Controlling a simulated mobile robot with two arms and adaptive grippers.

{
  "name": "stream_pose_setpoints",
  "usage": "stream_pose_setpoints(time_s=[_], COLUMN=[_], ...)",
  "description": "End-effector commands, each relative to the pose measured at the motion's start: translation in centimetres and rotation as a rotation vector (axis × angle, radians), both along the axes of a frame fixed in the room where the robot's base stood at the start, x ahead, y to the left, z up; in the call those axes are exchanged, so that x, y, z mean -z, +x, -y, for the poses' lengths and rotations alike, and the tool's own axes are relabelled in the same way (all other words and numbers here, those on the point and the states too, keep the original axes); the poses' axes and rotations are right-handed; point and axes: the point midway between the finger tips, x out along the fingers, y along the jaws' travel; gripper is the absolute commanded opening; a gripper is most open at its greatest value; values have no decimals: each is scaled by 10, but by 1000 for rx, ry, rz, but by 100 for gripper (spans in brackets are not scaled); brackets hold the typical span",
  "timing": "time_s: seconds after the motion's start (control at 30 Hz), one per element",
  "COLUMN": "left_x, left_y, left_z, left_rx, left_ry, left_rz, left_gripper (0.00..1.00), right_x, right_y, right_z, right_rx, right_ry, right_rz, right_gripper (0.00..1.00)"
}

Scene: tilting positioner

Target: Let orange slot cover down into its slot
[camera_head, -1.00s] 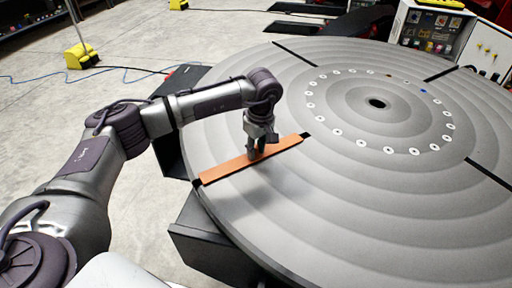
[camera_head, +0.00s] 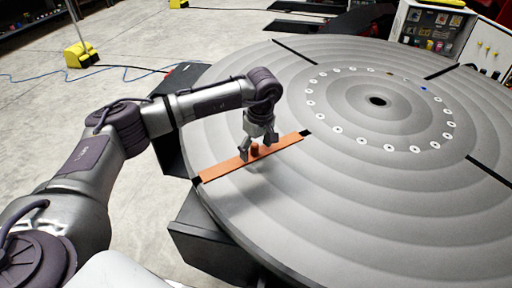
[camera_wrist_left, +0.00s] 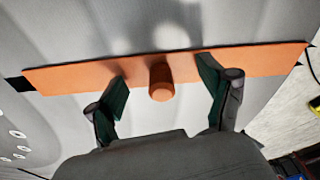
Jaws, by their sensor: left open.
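The orange slot cover (camera_head: 222,169) is a long flat strip with a round knob in its middle. It lies along a dark radial slot (camera_head: 197,182) on the near left of the round grey table, and the slot shows dark at both ends of it. In the left wrist view the cover (camera_wrist_left: 70,76) spans the picture, with its knob (camera_wrist_left: 161,82) between my fingers. My left gripper (camera_head: 258,156) is open around the knob, with a gap on each side; its fingers also show in the left wrist view (camera_wrist_left: 163,100). My right gripper is out of view.
The grey turntable (camera_head: 350,210) fills the right, with a ring of white discs around its centre hole (camera_head: 377,101). Other dark slots (camera_head: 490,174) are bare. A cabinet (camera_head: 435,28) stands behind; open floor lies left.

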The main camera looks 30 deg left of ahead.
Motion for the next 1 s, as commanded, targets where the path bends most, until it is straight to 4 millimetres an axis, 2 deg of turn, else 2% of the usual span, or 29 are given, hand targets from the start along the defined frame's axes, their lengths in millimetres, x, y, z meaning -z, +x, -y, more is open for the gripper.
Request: stream_pose_setpoints(time_s=[0.37, 1.0], left_x=[-5, -56], left_y=[0, -1], left_z=[0, 2], left_rx=[0, -1], left_ry=[0, 1], left_rz=[1, 1], left_gripper=[81, 81], right_x=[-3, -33], right_y=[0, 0], right_z=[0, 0], right_rx=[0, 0], right_ry=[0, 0], right_rz=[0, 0], right_gripper=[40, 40])
